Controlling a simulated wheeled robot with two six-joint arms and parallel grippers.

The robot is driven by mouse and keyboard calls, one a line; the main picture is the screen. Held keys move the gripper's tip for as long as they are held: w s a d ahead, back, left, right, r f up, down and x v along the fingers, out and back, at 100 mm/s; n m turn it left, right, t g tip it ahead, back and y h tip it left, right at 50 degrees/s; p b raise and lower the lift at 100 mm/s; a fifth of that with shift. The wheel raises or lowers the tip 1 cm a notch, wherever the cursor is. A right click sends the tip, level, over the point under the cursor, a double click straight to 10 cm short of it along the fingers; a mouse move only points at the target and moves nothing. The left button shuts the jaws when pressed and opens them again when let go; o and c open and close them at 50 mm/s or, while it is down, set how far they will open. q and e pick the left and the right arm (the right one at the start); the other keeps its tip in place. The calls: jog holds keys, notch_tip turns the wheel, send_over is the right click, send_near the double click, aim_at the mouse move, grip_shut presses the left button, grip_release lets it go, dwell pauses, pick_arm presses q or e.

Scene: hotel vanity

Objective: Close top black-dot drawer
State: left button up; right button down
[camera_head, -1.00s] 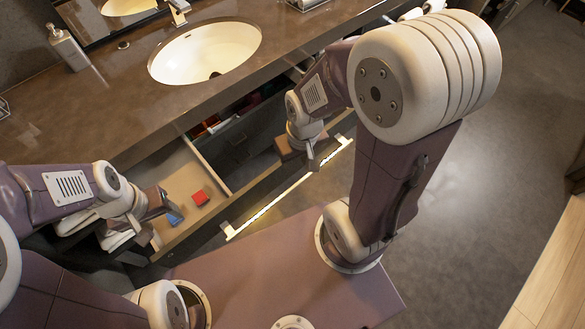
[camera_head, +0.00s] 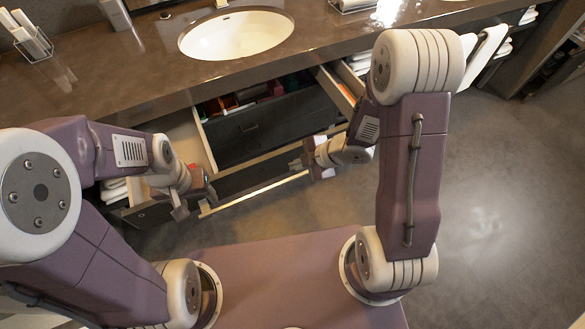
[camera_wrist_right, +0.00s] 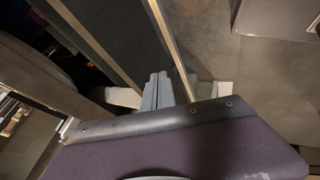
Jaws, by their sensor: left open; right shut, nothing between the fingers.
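No black dot can be made out for certain. My left gripper (camera_head: 190,201) is open at the drawer's left front, with a small blue and red patch beside it. My right gripper (camera_head: 300,163) is shut and empty by the right end of the dark front; whether it touches cannot be told. In the right wrist view its closed fingers (camera_wrist_right: 157,92) lie beside a dark panel (camera_wrist_right: 100,40).
The sink (camera_head: 236,35) and counter (camera_head: 120,75) are above. Floor (camera_head: 490,190) at right is clear.

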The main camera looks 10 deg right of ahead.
jog(key=b, duration=0.2)
send_near(275, 172)
notch_tip(275, 172, down, 3)
jog(key=a, duration=0.2)
jog(key=shift+w+a+f, duration=0.15)
jog(key=shift+w+f, duration=0.25)
jog(key=shift+w, duration=0.3)
pick_arm(q)
jog(key=f, duration=0.3)
jog(key=shift+w+d, duration=0.1)
jog(key=shift+d, duration=0.1)
